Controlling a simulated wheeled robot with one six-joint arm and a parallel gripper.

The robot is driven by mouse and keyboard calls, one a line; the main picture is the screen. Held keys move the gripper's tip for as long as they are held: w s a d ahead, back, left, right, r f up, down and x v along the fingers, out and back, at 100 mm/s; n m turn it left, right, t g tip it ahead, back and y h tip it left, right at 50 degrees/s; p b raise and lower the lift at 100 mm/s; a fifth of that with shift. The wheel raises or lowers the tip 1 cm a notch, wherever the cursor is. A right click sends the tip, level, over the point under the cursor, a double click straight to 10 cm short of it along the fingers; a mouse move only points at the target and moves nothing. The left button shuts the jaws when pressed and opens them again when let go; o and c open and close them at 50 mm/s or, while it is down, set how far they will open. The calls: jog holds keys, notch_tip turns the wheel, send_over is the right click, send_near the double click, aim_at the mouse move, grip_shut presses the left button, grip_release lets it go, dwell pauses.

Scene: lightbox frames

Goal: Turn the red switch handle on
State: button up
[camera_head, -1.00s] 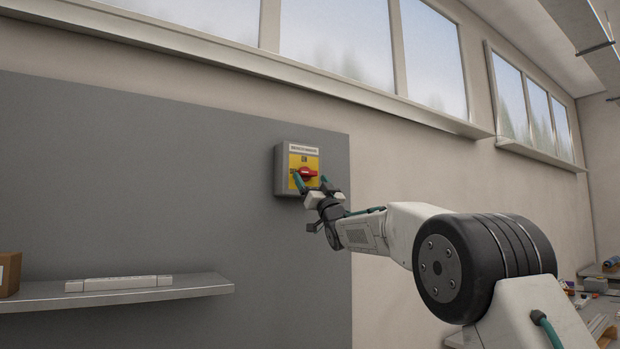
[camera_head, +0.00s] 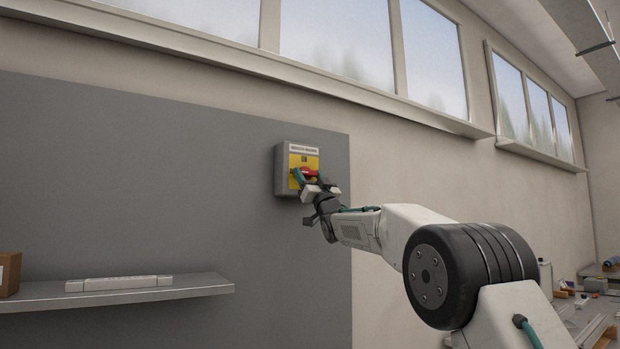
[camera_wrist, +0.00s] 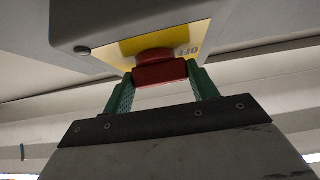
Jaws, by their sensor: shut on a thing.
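The grey switch box (camera_head: 283,172) with a yellow plate (camera_head: 312,161) is mounted on the dark grey wall panel. The red switch handle (camera_head: 308,171) is on the yellow plate, partly hidden by my gripper (camera_head: 307,178) in the head view. In the wrist view the red handle (camera_wrist: 160,73) lies between the two green fingers of my gripper (camera_wrist: 160,85), which is shut on it. The letters "OFF" show on the plate to the right of the handle in the wrist view. The handle's exact angle is hard to tell.
A shelf (camera_head: 200,288) at lower left bears a long white object (camera_head: 118,283) and a cardboard box (camera_head: 9,273). Windows with a ledge (camera_head: 330,82) run above the box. A cluttered bench stands at lower right. The wall around the switch box is clear.

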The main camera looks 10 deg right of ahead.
jog(key=shift+m, duration=0.3)
jog(key=m+h, duration=0.9)
jog(key=shift+s+a+r+m+h, duration=0.1)
jog(key=shift+a+r+m+h, duration=0.05)
jog(key=shift+a+m+h, duration=0.2)
jog(key=m+g+h, duration=0.1)
jog(key=m+h, duration=0.1)
jog(key=m, duration=0.1)
jog(key=m+g+h, duration=0.1)
jog(key=m+h, duration=0.1)
jog(key=m, duration=0.1)
jog(key=shift+r+h, duration=0.15)
jog(key=shift+h, duration=0.1)
jog(key=m+g, duration=0.1)
jog(key=m, duration=0.1)
jog(key=m+g+h, duration=0.1)
jog(key=m, duration=0.1)
jog(key=m+g+h, duration=0.1)
jog(key=m+g, duration=0.1)
jog(key=shift+a+r, duration=0.15)
jog(key=shift+r, duration=0.1)
jog(key=m+g, duration=0.3)
jog(key=m, duration=0.1)
jog(key=shift+r+g, duration=0.15)
jog(key=shift+g, duration=0.15)
jog(key=shift+m, duration=0.25)
jog(key=o, duration=1)
jog(key=shift+d, duration=0.25)
jog(key=shift+a, duration=0.15)
jog(key=shift+s, duration=0.1)
